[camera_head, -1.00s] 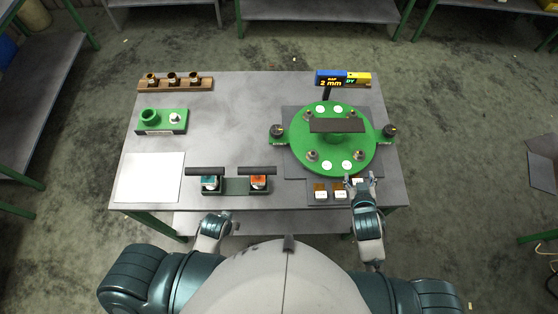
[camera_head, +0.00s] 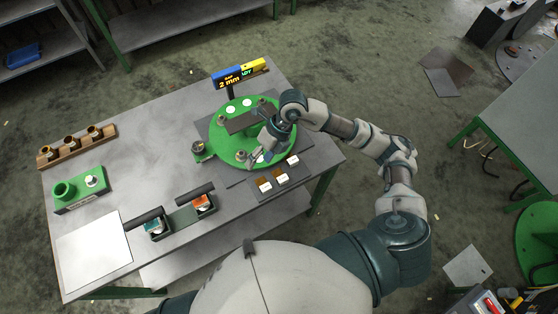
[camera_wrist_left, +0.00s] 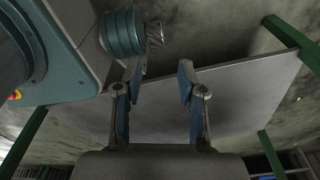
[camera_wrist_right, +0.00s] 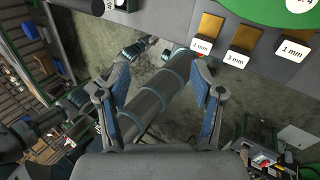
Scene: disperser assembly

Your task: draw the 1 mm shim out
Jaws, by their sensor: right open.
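The 1 mm shim's brass tab (camera_wrist_right: 312,38) is at the right edge of the right wrist view, behind its white "1 mm" label (camera_wrist_right: 294,51). In the head view its label seems to be the rightmost one (camera_head: 293,160), too small to read. My right gripper (camera_head: 256,153) is over the near part of the green disc, left of that label. It is open and empty, its spread fingers also showing in the right wrist view (camera_wrist_right: 162,70). My left gripper (camera_wrist_left: 158,75) is open and empty near the table in its wrist view; the head view does not show it.
The 2 mm (camera_wrist_right: 211,27) and 3 mm (camera_wrist_right: 244,37) shims stand beside the 1 mm one. The green disc (camera_head: 225,150) carries studs and a dark bar (camera_head: 245,121).

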